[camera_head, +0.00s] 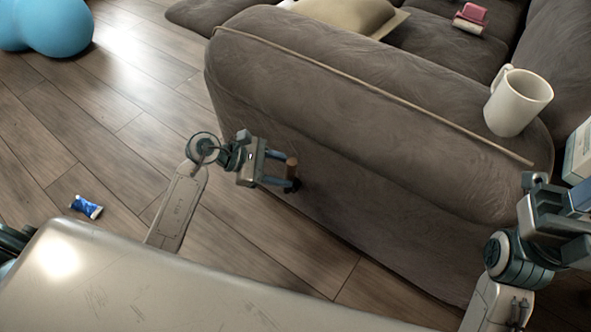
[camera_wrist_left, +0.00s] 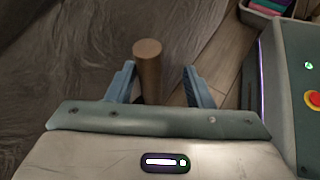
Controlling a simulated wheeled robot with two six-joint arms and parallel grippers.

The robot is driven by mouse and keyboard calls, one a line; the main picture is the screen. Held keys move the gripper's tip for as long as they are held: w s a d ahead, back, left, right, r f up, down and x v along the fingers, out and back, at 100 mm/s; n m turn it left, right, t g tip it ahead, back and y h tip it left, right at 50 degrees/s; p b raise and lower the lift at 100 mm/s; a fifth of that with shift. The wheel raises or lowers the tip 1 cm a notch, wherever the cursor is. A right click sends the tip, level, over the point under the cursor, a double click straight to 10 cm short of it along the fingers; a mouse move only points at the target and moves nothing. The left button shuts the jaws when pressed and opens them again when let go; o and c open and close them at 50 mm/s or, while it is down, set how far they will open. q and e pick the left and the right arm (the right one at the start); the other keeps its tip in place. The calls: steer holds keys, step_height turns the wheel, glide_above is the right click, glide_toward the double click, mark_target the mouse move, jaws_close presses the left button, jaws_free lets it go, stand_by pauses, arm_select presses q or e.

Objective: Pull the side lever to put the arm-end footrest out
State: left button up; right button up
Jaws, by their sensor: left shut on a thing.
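The side lever (camera_head: 292,168) is a short wooden peg with a dark base, low on the side of the grey-brown sofa arm (camera_head: 400,190). In the left wrist view the lever (camera_wrist_left: 148,68) stands between my fingers, nearer the left one. My left gripper (camera_head: 277,168) is shut on the lever, beside the sofa arm; its blue fingers also show in the left wrist view (camera_wrist_left: 160,85). My right gripper (camera_head: 570,212) is at the right edge by the arm's near end, partly cut off; its jaw state is unclear. No footrest shows extended from the arm's visible side.
A white mug (camera_head: 517,103) stands on the sofa arm near a long thin rod (camera_head: 375,92). A tan cushion (camera_head: 345,14) and a pink-and-white item (camera_head: 470,18) lie on the seat.

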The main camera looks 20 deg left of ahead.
arm_select(q)
steer(key=p+v, duration=0.1)
steer(key=v, duration=0.5)
steer(key=shift+s+r, duration=0.2)
steer(key=shift+a, duration=0.1)
